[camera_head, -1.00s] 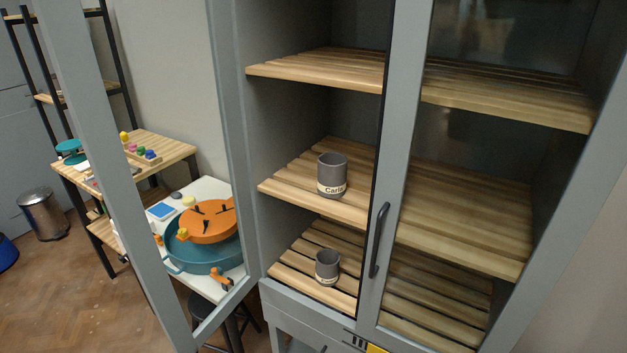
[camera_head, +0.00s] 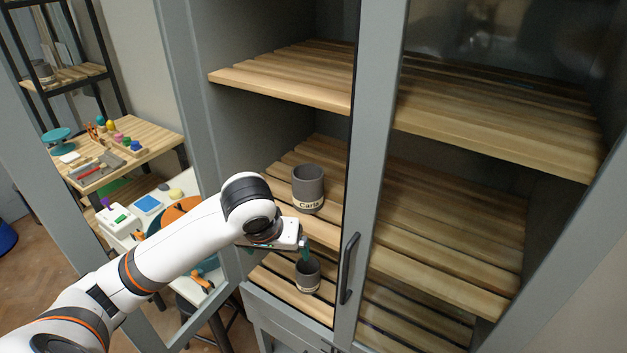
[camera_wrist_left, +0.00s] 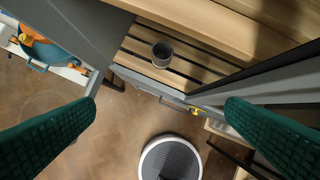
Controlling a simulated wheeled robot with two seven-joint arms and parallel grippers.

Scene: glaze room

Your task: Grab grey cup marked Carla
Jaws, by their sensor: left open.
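The grey cup marked Carla (camera_head: 307,186) stands upright on the middle wooden shelf, its pale name band facing out. A second, smaller grey cup (camera_head: 307,274) stands on the slatted lower shelf; its name is not readable. My left gripper (camera_head: 305,246) is at the open side of the cabinet, below the Carla cup and just above the lower cup in the picture, touching neither as far as I can tell. In the left wrist view its green finger pads are wide apart and empty, with a grey cup (camera_wrist_left: 162,52) beyond them on slats. My right gripper is out of view.
The left cabinet door (camera_head: 180,130) stands open; the right glass door with its dark handle (camera_head: 348,268) is shut. A wooden table (camera_head: 145,150) with small coloured items and a white table with an orange-and-teal wheel stand at left.

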